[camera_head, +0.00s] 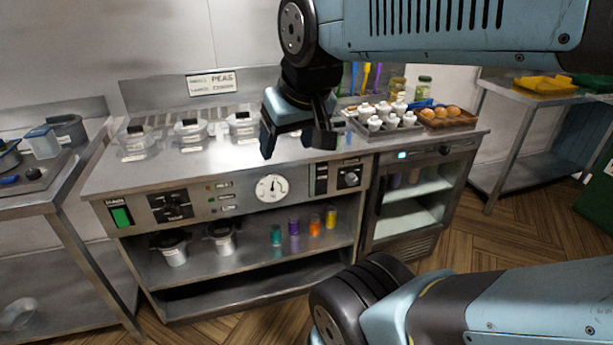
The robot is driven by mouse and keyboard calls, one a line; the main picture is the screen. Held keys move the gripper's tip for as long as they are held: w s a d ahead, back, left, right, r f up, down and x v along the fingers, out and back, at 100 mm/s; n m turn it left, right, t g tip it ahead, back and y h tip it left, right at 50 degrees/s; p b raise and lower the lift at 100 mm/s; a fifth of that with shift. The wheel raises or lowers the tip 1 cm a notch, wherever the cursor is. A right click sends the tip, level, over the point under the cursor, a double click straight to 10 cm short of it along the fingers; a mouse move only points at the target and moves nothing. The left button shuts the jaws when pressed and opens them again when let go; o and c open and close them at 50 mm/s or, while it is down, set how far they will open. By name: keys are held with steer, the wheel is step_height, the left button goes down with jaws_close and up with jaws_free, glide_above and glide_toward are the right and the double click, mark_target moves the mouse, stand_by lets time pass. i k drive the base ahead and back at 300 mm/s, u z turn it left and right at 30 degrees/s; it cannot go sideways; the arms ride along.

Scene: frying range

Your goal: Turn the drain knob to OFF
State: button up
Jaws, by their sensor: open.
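The range's front panel (228,198) carries a large dark knob (173,207) on a black plate at the left. A smaller round knob (351,179) sits on a black plate at the right. The labels are too small to read, so I cannot tell which is the drain knob or where either knob points. My gripper (297,148) appears in front of the worktop's front edge, above the dial gauge (272,188), with its fingers pointing down. It is open and empty, apart from both knobs. The right knob is nearer to it in the picture.
A green switch (121,216) is at the panel's left end. Several lidded clear containers (191,133) stand on the worktop; a tray of white shakers (385,122) and a basket of buns (447,118) are at right. Coloured cups (315,225) stand on the shelf below. Wooden floor in front looks clear.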

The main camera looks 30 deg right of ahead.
mark_target(351, 179)
steer(key=u, duration=0.4)
steer(key=k, duration=1.65)
steer(key=z, duration=0.95)
steer(key=i, duration=1)
steer(key=u, duration=0.1)
